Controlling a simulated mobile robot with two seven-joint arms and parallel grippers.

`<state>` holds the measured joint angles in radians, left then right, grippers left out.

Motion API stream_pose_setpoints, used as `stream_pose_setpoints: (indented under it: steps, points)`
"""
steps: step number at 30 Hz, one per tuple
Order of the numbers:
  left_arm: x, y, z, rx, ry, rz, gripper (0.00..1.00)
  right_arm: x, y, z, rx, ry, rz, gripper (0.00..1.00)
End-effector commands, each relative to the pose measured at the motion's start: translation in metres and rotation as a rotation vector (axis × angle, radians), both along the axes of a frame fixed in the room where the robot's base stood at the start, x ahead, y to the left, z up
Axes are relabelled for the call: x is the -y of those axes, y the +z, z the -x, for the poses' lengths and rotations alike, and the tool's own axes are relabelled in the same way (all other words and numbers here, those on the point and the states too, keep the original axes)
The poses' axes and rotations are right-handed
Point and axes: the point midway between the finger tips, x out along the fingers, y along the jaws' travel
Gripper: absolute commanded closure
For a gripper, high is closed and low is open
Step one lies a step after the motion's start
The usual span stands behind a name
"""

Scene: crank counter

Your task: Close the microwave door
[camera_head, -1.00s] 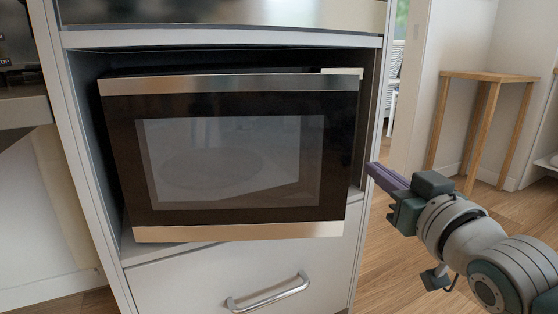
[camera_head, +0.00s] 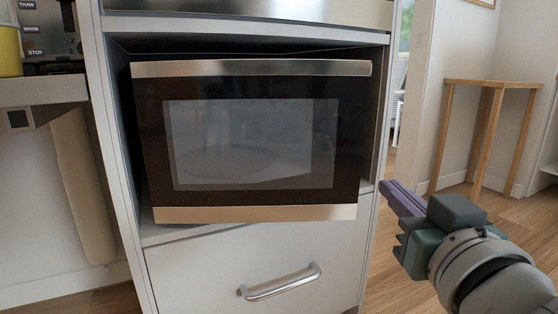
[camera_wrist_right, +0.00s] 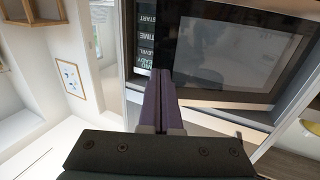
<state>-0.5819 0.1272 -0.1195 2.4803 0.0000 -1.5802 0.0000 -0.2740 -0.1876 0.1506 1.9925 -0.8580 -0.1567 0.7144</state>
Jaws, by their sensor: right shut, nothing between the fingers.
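The microwave (camera_head: 250,130) sits in a cabinet niche, its door (camera_head: 350,150) facing me. The door has a dark frame, a glass window and metal strips along top and bottom. It covers the front of the microwave; whether a narrow gap remains behind it I cannot tell. My right gripper (camera_head: 390,190), with purple fingers, is shut and empty, just right of the door's lower right side and apart from it in the head view. In the right wrist view the fingers (camera_wrist_right: 160,78) point at the panel with button labels (camera_wrist_right: 147,42), beside the window. My left gripper is out of view.
A drawer with a metal handle (camera_head: 280,282) is below the niche. A counter (camera_head: 40,92) is at the left.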

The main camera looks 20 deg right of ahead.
Motion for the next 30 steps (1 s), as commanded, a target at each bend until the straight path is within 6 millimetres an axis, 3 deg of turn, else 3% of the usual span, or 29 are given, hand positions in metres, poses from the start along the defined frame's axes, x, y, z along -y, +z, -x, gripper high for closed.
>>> stream_pose_setpoints:
  steps: [21,30]
  points:
    - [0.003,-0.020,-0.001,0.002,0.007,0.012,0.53,0.030,-0.001,-0.087,0.001,-0.001,0.003,1.00]
    - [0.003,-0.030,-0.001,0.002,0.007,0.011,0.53,0.038,-0.001,-0.115,0.000,0.000,0.001,1.00]
